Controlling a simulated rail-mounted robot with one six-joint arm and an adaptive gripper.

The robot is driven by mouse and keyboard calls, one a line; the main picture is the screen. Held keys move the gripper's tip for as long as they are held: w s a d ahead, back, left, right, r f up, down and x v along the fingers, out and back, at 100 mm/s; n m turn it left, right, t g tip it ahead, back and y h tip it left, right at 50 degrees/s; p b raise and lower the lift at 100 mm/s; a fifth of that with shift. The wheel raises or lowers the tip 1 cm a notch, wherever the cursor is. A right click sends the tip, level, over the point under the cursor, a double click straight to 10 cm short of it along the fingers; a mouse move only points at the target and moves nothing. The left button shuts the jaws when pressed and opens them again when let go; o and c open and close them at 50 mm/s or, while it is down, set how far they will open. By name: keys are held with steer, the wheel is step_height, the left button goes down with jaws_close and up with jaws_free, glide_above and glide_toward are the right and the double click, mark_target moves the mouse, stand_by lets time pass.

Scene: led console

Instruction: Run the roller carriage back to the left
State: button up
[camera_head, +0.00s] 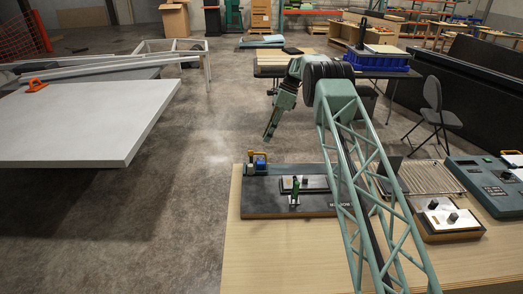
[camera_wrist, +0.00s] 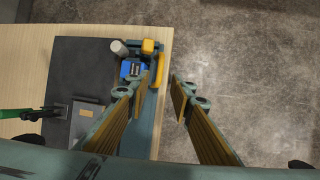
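What appears to be the roller carriage is a small blue unit (camera_head: 261,165) with yellow parts. It is at the far left corner of a dark base board (camera_head: 310,207). In the wrist view the blue body (camera_wrist: 132,69) has a grey cylinder (camera_wrist: 119,47) beside it and a curved yellow handle (camera_wrist: 159,70) on its right. My gripper (camera_head: 268,136) hangs above and beyond the carriage, pointing down. In the wrist view my gripper (camera_wrist: 158,87) has its fingers apart, with nothing held; the yellow handle shows beyond the gap. Contact with the handle is not visible.
A green upright lever (camera_head: 295,190) and a pale plate (camera_head: 312,183) are on the board. A control box with knobs (camera_head: 441,216) and a grey-blue console (camera_head: 490,186) stand to the right. The wooden table (camera_head: 250,262) is bare in front; its edge is close behind the carriage.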

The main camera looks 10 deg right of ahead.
steer(key=shift+x, duration=3.95)
jaws_close()
